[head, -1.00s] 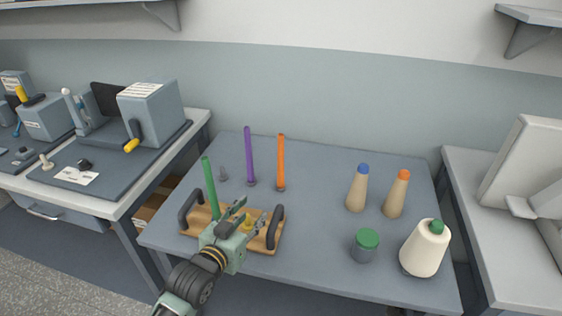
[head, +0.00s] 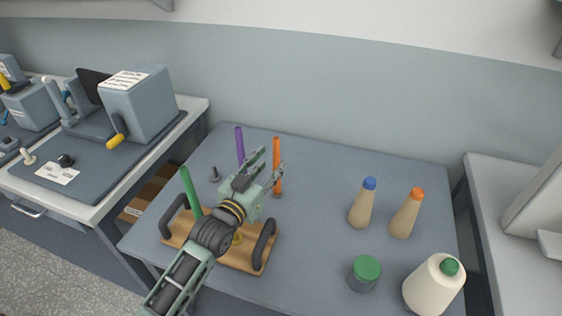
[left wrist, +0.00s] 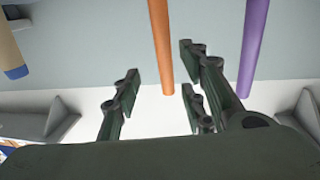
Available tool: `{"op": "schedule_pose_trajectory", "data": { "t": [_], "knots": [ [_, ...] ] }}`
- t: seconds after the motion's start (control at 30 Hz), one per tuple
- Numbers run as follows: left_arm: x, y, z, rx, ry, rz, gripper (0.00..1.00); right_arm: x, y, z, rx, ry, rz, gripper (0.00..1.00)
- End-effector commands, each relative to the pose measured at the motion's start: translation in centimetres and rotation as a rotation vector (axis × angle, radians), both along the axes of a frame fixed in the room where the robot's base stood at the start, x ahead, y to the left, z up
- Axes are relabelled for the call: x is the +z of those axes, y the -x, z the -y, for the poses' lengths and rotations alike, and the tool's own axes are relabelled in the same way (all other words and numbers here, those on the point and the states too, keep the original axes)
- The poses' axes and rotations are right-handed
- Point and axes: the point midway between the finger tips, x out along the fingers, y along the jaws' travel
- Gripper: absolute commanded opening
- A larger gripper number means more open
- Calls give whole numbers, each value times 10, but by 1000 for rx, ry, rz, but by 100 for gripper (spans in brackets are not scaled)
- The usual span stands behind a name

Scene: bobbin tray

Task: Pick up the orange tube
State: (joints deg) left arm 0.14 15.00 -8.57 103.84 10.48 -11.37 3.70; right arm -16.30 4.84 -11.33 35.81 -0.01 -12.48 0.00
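The orange tube (head: 277,150) stands upright on a small dark base on the table, behind the wooden tray. My left gripper (head: 268,168) is open, with its fingers raised close to the tube. They cover part of it in the head view. My right gripper is not in view.
A purple tube (head: 240,145) stands just left of the orange one. A green tube (head: 190,190) rises from the wooden tray (head: 242,262). The table middle is clear.

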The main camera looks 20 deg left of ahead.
Motion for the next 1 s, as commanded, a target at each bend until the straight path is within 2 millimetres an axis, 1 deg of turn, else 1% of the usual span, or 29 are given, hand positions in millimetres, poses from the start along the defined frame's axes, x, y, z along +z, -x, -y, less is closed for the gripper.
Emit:
{"op": "schedule_pose_trajectory", "data": {
  "t": [0.03,0.2,0.3,0.37,0.4,0.5,0.67,0.8,0.87,1.0],
  "knots": [
    [2,-7,1,0,0,1,39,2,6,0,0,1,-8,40],
    [5,-24,2,0,-1,1,39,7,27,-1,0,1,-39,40],
    [9,-39,2,0,-1,2,39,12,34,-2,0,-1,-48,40],
    [11,-48,1,1,-1,1,39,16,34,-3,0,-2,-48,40],
    [8,-53,3,0,1,1,39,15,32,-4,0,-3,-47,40],
    [7,-62,5,-1,1,0,39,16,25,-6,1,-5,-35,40],
    [6,-66,6,-1,1,0,39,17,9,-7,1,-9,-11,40],
    [6,-66,6,-1,1,0,39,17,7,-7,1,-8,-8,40],
    [6,-66,6,-1,1,0,34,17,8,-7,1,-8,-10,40],
    [6,-66,6,0,0,0,22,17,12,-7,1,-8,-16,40]
  ]
}}
